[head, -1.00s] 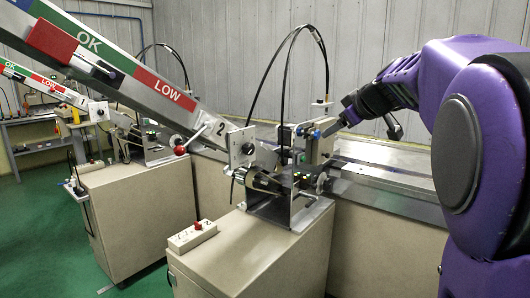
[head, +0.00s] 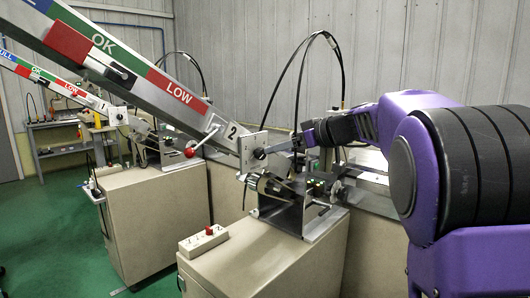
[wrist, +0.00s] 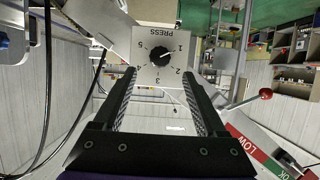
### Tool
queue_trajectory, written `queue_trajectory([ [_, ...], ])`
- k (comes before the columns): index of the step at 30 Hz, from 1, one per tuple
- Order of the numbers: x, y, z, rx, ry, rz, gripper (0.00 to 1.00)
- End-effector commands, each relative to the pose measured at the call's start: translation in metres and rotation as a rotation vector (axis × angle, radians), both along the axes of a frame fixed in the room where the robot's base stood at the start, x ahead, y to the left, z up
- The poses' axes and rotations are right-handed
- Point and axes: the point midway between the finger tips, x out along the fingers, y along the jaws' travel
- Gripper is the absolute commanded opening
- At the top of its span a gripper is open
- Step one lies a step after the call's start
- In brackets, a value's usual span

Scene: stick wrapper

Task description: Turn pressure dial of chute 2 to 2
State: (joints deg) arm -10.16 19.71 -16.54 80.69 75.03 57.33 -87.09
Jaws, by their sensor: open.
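The chute 2 pressure dial (head: 260,153) is a black round knob on a light plate at the lower end of chute 2 (head: 150,90). In the wrist view the dial (wrist: 158,55) appears upside down on its plate marked PRESS, with numbers around it. Its white mark seems to point at 1. My gripper (head: 284,147) is just right of the dial in the head view. In the wrist view my gripper (wrist: 158,76) is open and empty, its fingertips to either side of and below the knob, apparently short of it.
A red-knobbed lever (head: 190,152) sticks out left of the dial plate. Below is a metal bracket with a roller (head: 285,205) on a beige cabinet (head: 255,260). Black cables (head: 300,65) arch behind. A second chute (head: 60,85) stands farther left.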

Motion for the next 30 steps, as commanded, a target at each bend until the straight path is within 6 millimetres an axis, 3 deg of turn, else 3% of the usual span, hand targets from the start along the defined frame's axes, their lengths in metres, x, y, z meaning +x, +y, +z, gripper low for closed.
queue_trajectory([
  [3, 0.014, 0.019, -0.011, -0.002, 0.002, 0.002, 0.74],
  [10, 0.033, 0.042, -0.022, -0.002, 0.000, 0.000, 0.74],
  [23, 0.039, 0.049, -0.026, -0.001, 0.000, -0.001, 0.74],
  [30, 0.039, 0.049, -0.026, -0.001, 0.000, -0.001, 0.30],
])
